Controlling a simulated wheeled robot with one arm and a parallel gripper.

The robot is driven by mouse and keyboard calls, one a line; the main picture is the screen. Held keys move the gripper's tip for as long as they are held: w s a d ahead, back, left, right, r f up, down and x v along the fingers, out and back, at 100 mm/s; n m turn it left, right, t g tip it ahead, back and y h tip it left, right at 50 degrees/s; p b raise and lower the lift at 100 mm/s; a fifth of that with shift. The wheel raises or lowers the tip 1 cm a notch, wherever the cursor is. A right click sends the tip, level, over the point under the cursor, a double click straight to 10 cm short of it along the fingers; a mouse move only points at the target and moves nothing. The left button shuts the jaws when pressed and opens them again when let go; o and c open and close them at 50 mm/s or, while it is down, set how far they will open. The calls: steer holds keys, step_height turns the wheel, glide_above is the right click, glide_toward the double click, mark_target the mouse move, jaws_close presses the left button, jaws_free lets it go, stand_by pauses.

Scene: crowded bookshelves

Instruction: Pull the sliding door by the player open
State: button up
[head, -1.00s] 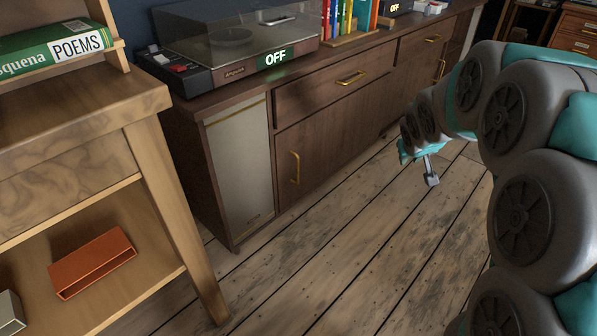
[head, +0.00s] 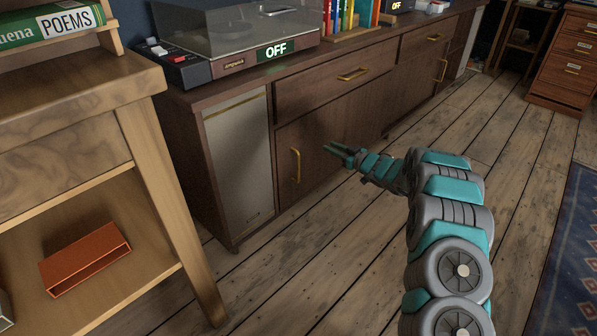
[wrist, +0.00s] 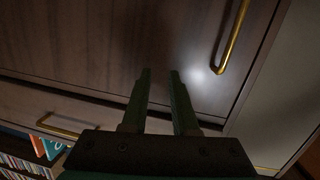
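The dark wooden door (head: 318,128) under the record player (head: 235,45) looks shut. Its vertical brass handle (head: 296,166) is near its left edge, and this handle also shows at the upper right of the wrist view (wrist: 232,40). My gripper (head: 336,148) is in front of the door, to the right of the handle and apart from it. In the wrist view my gripper (wrist: 160,72) has its two fingers spread with nothing between them. The handle lies to the right of the fingertips there.
A pale speaker-like panel (head: 238,160) is left of the door. A drawer with a brass handle (head: 354,75) is above it. A wooden shelf unit (head: 160,180) holding an orange box (head: 85,260) stands at the near left. The plank floor (head: 330,240) before the cabinet is clear.

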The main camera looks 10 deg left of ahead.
steer(key=s+a+f+n+g+y, duration=0.3)
steer(key=s+a+f+y, duration=0.25)
steer(key=f, duration=0.25)
steer(key=b, duration=0.1)
glide_above(298, 180)
steer(key=shift+w+f+h, duration=0.15)
steer(key=shift+w+h, duration=0.15)
steer(key=shift+h, duration=0.15)
steer(key=shift+d, duration=0.1)
jaws_close()
stand_by(0.9)
